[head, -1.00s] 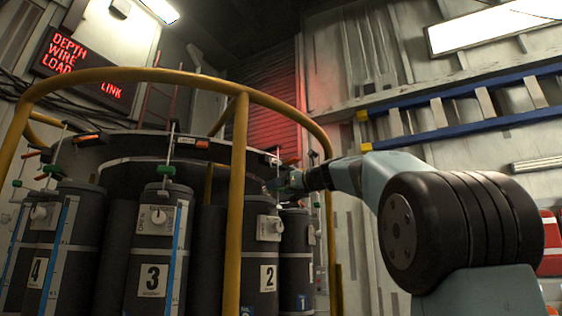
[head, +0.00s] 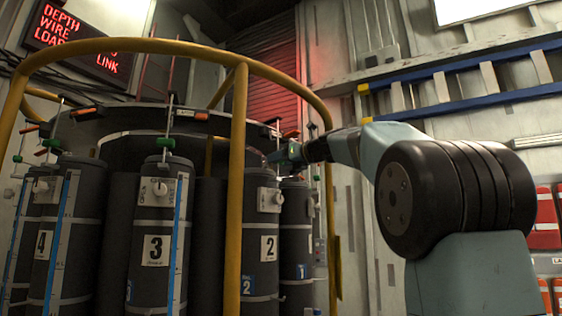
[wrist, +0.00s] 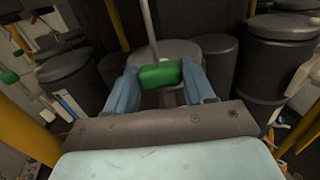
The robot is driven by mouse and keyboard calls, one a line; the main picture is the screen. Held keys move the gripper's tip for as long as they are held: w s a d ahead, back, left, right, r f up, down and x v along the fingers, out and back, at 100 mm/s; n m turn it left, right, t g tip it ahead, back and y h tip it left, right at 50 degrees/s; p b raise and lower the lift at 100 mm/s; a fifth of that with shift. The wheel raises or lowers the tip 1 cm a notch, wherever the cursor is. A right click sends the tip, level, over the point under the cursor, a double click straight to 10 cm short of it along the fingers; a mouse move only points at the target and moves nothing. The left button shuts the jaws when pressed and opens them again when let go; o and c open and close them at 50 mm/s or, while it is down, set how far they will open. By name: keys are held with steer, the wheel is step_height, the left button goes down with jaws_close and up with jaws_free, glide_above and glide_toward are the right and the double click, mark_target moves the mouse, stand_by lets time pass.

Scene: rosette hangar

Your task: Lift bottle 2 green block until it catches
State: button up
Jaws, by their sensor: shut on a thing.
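In the wrist view the green block (wrist: 160,75) sits on a thin rod between the two blue fingers of my gripper (wrist: 158,80). The fingers are shut on it. The rod rises above the block, and the round dark top of a bottle shows just behind it. In the head view bottle 2 (head: 262,225) is a dark upright cylinder with a white number plate, right of the yellow post. My gripper (head: 283,155) is at the rod above bottle 2, at the rack's right side. The block is hard to make out there.
A yellow guard rail (head: 238,170) curves around the rack, its post beside bottle 2. Bottle 3 (head: 152,215) and bottle 4 (head: 50,230) stand to the left, with green blocks on rods above. A red sign (head: 75,40) reads DEPTH, WIRE, LOAD, LINK.

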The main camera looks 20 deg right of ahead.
steer(key=c, duration=0.3)
step_height(320, 180, up, 9)
steer(key=shift+r, duration=0.2)
steer(key=o, duration=1.2)
steer(key=shift+f, duration=0.1)
stand_by(1.0)
steer(key=v, duration=0.9)
stand_by(0.7)
stand_by(0.5)
